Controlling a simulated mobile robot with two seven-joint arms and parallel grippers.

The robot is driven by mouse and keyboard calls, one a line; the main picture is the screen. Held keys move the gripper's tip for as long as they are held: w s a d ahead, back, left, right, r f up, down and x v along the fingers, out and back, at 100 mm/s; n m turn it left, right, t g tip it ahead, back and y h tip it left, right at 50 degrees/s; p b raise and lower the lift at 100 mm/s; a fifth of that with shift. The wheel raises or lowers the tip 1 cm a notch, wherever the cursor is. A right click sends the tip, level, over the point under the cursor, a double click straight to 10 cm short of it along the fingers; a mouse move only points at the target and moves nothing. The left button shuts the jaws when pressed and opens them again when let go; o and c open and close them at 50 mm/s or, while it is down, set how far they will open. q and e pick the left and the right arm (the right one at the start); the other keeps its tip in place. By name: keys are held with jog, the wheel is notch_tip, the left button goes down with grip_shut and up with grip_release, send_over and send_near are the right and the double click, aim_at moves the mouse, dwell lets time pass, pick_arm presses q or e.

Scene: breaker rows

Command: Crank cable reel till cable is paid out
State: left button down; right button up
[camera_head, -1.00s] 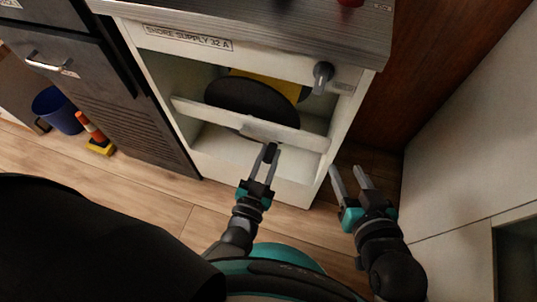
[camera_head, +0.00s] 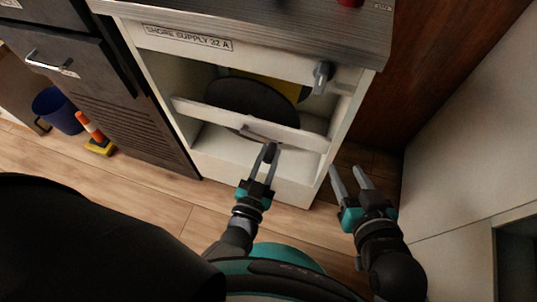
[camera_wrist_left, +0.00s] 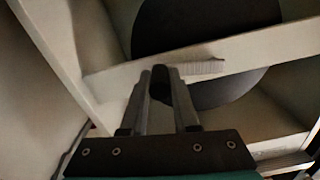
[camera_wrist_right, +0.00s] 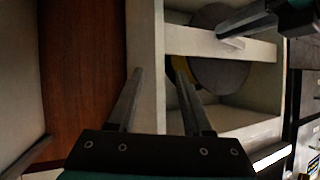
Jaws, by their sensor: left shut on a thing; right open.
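The cable reel shows as a black disc (camera_head: 250,100) with a yellow part (camera_head: 285,88) behind it, inside an open-fronted white cabinet marked "SHORE SUPPLY 32 A". A white rail crosses in front of the disc. My left gripper (camera_head: 268,160) is in front of this rail, shut on a dark knob, taken to be the crank handle (camera_head: 270,150). The knob also shows between the fingers in the left wrist view (camera_wrist_left: 160,82). The crank arm is mostly hidden. My right gripper (camera_head: 347,172) is open and empty, right of the cabinet's lower front.
A grey rotary handle (camera_head: 322,75) sits at the cabinet's upper right. Left are a dark cabinet with a bar handle (camera_head: 50,65), a blue bucket (camera_head: 58,110) and an orange-and-yellow object (camera_head: 95,135). Wooden floor lies below; a brown panel (camera_head: 440,60) stands right.

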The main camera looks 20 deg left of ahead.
aim_at(276, 129)
pick_arm(q)
jog(key=shift+r, duration=0.1)
pick_arm(e)
jog(key=shift+f, duration=0.1)
pick_arm(q)
jog(key=shift+r+n+p, duration=0.4)
jog(key=shift+n+p, duration=0.1)
notch_tip(276, 129, up, 3)
jog(key=n+p, duration=0.3)
jog(key=shift+f+n, duration=0.1)
jog(key=shift+n, duration=0.3)
pick_arm(e)
jog(key=s+d+g+h, duration=0.4)
jog(key=s+d+g, duration=0.2)
jog(key=d+g, duration=0.15)
pick_arm(q)
jog(key=a+r+n+p, duration=0.5)
jog(key=a+n, duration=0.3)
jog(key=n, duration=0.7)
jog(key=shift+w+r, duration=0.2)
jog(key=shift+r, duration=0.25)
pick_arm(e)
notch_tip(276, 129, down, 10)
jog(key=s, duration=0.1)
jog(key=shift+d+g, duration=0.3)
jog(key=shift+g, duration=0.15)
jog(key=shift+s+f, duration=0.1)
